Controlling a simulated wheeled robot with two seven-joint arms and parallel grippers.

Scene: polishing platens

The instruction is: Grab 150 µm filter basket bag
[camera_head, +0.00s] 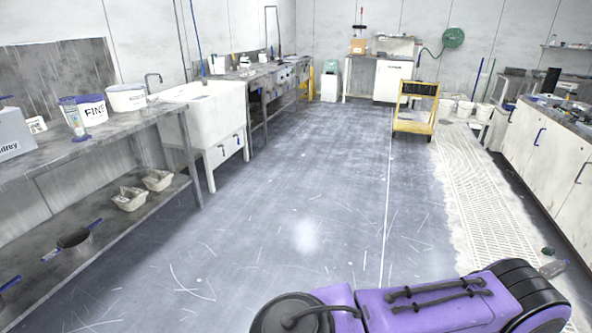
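I cannot make out a bag marked 150 µm in the head view. Two small off-white open containers, a nearer one (131,198) and a farther one (157,180), sit on the lower shelf of the left bench; I cannot tell what they are. On the bench top stand a white tub (91,109) marked "FINE" and another white tub (126,98) with unreadable lettering. Neither of my grippers is in view.
A white sink (207,110) stands past the left bench (110,140). A yellow cart (414,112) is at the back. White cabinets (545,155) line the right. The middle floor is clear.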

